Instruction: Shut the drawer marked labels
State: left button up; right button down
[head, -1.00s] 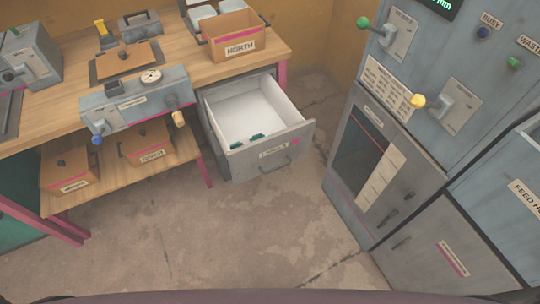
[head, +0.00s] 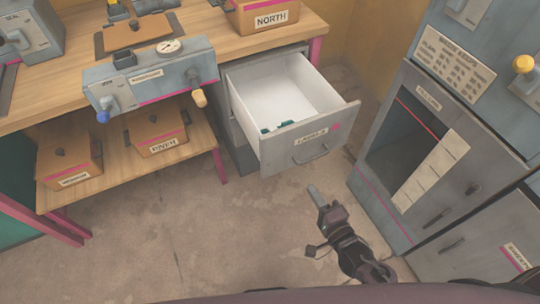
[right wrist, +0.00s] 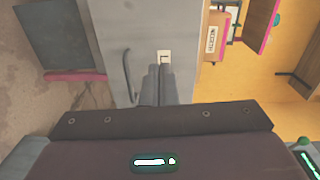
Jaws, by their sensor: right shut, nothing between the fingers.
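The drawer marked labels (head: 272,157) stands pulled out of the grey cabinet beside the bench. Its grey front carries a label and a bar handle (head: 310,155). Its white inside holds a few small dark green pieces near the front. My right gripper (head: 314,192) is shut and empty, below and in front of the drawer front in the head view. In the right wrist view the shut fingers (right wrist: 162,84) point at the grey drawer front (right wrist: 190,30), beside the handle (right wrist: 129,76) and partly over its label. Contact cannot be told. My left gripper is not in view.
A bench with a gauge unit (head: 150,75) and a NORTH box (head: 262,14) is at left and back. Boxes (head: 158,135) sit on its lower shelf. A grey machine cabinet (head: 400,210) stands close on the right. The floor between is clear.

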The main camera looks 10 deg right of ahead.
jog(key=r, duration=0.1)
send_near(284, 143)
jog(key=shift+m+t, duration=0.3)
jog(key=x, duration=0.5)
jog(key=shift+w+a+f, duration=0.1)
jog(key=shift+w+f, duration=0.15)
jog(key=shift+f, duration=0.05)
jog(key=shift+w+a, duration=0.2)
jog(key=shift+w, duration=0.35)
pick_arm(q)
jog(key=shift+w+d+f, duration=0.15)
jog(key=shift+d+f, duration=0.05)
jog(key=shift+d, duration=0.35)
pick_arm(e)
jog(key=shift+w, duration=0.15)
